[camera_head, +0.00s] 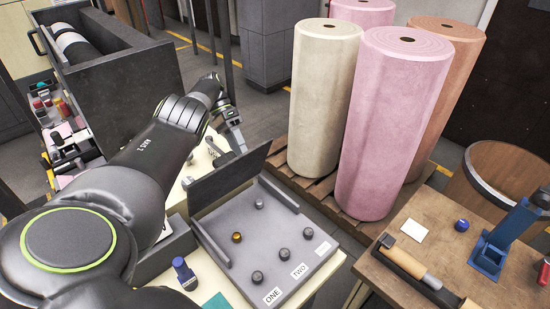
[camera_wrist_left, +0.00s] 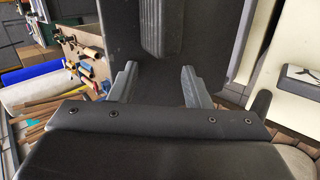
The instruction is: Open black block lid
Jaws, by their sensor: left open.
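The black block lid (camera_head: 229,178) shows in the head view as a dark flat panel. It stands raised and tilted along the far edge of a grey block tray (camera_head: 222,236), whose inside is exposed. My left gripper (camera_head: 229,147) is at the far side of the lid, with its fingers pointing down towards it. In the left wrist view the jaws (camera_wrist_left: 160,84) are apart, with a dark surface and a dark bar-shaped part (camera_wrist_left: 153,27) beyond them. Nothing shows held between the fingers. Whether they touch the lid I cannot tell. My right gripper is out of view.
Tall felt rolls (camera_head: 387,125) stand on a pallet behind. A brown table (camera_head: 440,255) with tools is at the right.

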